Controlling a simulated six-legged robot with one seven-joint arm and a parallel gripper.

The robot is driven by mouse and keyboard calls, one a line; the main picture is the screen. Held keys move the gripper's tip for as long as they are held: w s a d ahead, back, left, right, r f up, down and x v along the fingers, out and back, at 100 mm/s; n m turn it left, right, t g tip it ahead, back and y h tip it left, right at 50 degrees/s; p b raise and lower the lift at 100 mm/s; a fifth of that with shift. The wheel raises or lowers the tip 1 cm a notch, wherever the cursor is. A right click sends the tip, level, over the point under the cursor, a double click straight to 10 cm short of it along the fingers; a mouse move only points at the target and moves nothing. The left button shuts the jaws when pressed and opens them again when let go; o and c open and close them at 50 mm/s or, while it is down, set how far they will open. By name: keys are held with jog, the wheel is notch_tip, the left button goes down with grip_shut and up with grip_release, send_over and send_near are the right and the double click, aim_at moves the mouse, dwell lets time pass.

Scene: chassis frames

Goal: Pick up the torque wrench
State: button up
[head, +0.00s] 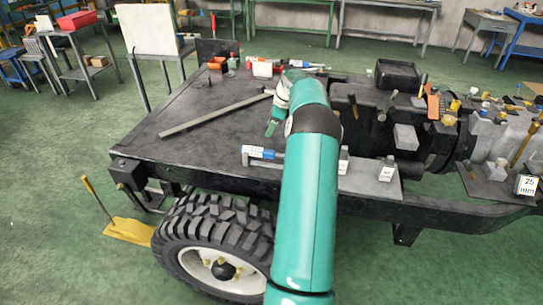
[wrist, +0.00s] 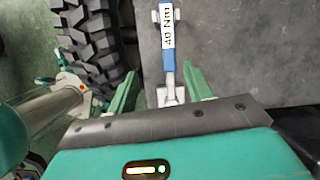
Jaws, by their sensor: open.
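The torque wrench (head: 262,153) lies on the dark chassis deck near its front edge, with a blue and white handle; part of it is hidden behind my arm. In the wrist view the torque wrench (wrist: 167,45) has a label reading 40 Nm, a blue section and a grey shaft running toward my gripper. My gripper (wrist: 160,84) is open, with one green finger on each side of the wrench's grey near end. Neither finger visibly touches it. In the head view my gripper (head: 275,122) is partly hidden, above the deck.
A long grey bar (head: 215,115) lies on the deck. Small grey blocks (head: 387,168) stand to the right, before a cluttered engine area (head: 420,115). A large tyre (head: 215,245) is below the front edge.

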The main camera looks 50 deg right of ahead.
aim_at(268, 151)
jog(key=shift+m, duration=0.8)
jog(key=d+x, duration=0.1)
jog(key=x, duration=0.4)
jog(key=s+x, duration=0.1)
jog(key=x, duration=0.4)
jog(key=s+d+f+x, duration=0.1)
jog(key=x, duration=0.4)
jog(key=shift+s+d+f, duration=0.1)
jog(key=shift+d, duration=0.25)
jog(key=shift+c, duration=0.4)
grip_shut()
